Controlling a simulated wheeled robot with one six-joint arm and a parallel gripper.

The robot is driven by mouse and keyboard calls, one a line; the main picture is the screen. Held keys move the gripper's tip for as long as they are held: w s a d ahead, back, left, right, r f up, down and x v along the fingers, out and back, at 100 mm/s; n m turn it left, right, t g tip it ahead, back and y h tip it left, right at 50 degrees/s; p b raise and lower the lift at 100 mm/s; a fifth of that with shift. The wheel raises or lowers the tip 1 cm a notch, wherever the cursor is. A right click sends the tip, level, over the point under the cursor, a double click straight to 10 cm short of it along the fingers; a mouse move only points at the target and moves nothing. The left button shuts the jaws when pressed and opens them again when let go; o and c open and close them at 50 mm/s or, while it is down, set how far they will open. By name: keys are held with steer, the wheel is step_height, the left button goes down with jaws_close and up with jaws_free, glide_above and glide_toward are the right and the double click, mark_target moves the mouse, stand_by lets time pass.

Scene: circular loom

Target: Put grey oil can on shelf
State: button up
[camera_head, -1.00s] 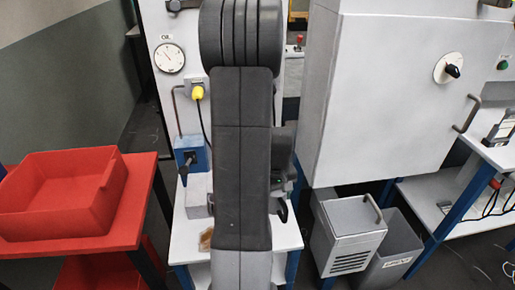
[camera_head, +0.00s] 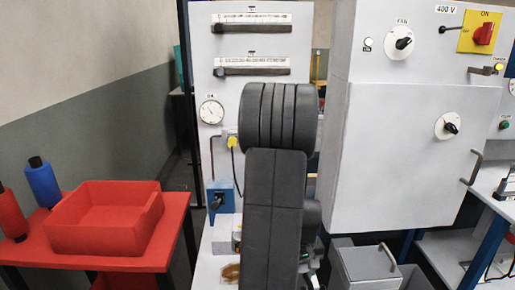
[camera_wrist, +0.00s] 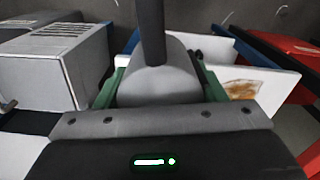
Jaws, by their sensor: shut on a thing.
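The grey oil can (camera_wrist: 160,84) shows in the wrist view, with a rounded grey body and a dark upright spout. My gripper (camera_wrist: 158,92) has its green fingers on either side of the can and is shut on it. The can's lower part is hidden by the gripper body. A white shelf (camera_wrist: 284,84) with a brown stain lies beyond the can on the right in the wrist view. The same white surface (camera_head: 208,268) shows in the camera_head view, left of my arm and partly hidden by it. My arm hides the can in that view.
A grey vented box (camera_wrist: 50,70) is at the left in the wrist view. In the camera_head view, a blue oil unit (camera_head: 221,203) stands behind the white shelf. A red tray (camera_head: 105,235) and spools stand left. A large grey cabinet (camera_head: 395,150) rises right of my arm.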

steer(key=shift+a+r+p, duration=0.3)
steer(key=shift+p, duration=0.15)
steer(key=w+a+f+m+p, duration=0.1)
steer(key=w+a+m+p, duration=0.1)
steer(key=w+a+p, duration=0.5)
steer(key=w+a, duration=0.2)
steer(key=a, duration=0.2)
steer(key=shift+w+a, duration=0.35)
steer(key=shift+a, duration=0.05)
